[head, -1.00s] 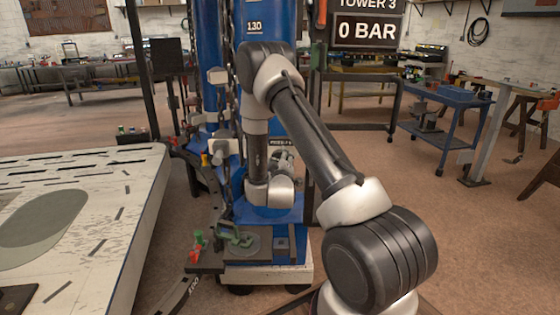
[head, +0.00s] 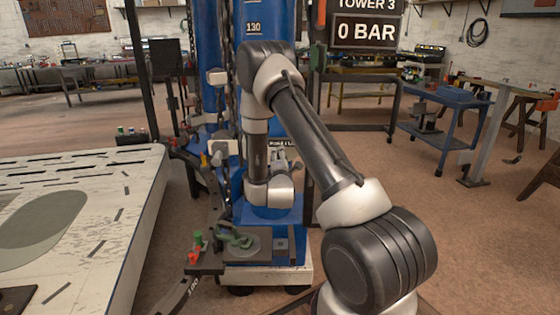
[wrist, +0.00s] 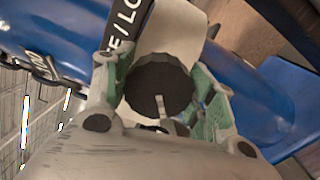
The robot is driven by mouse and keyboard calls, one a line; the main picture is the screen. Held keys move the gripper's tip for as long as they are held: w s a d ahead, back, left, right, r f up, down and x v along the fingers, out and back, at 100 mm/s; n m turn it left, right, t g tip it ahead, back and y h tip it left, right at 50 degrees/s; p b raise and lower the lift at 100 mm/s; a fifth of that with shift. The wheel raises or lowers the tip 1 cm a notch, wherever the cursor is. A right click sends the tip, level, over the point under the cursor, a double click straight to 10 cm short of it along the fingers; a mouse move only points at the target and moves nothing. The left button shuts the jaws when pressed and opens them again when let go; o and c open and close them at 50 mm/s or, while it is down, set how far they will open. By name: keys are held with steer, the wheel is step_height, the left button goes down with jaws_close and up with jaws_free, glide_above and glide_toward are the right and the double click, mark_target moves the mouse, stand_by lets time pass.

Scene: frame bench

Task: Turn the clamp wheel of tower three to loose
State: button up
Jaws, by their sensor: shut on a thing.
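The clamp wheel (wrist: 160,84) is a dark, round, ridged knob in the middle of the wrist view. A pale mark runs from near its centre toward its lower edge. My gripper (wrist: 158,78) is shut on it, with a green-padded finger on each side. Beside the wheel is a black label (wrist: 126,22) with partly hidden white letters. In the head view, tower three (head: 224,95) is the blue column behind my arm, and my arm hides most of the wheel area. The sign (head: 366,31) above reads TOWER 3 and 0 BAR.
A pale slotted table (head: 100,235) stands at the left, close to the tower. A curved dark rail with a 100 mark (head: 186,288) and a small green clamp (head: 237,238) sit low by the tower. A blue cart (head: 440,130) stands at the right; the floor between is clear.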

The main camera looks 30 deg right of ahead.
steer(key=n, duration=0.5)
steer(key=shift+a+n, duration=0.1)
steer(key=shift+n, duration=0.2)
stand_by(0.4)
steer(key=o, duration=1)
steer(key=shift+r, duration=0.1)
steer(key=v, duration=1.2)
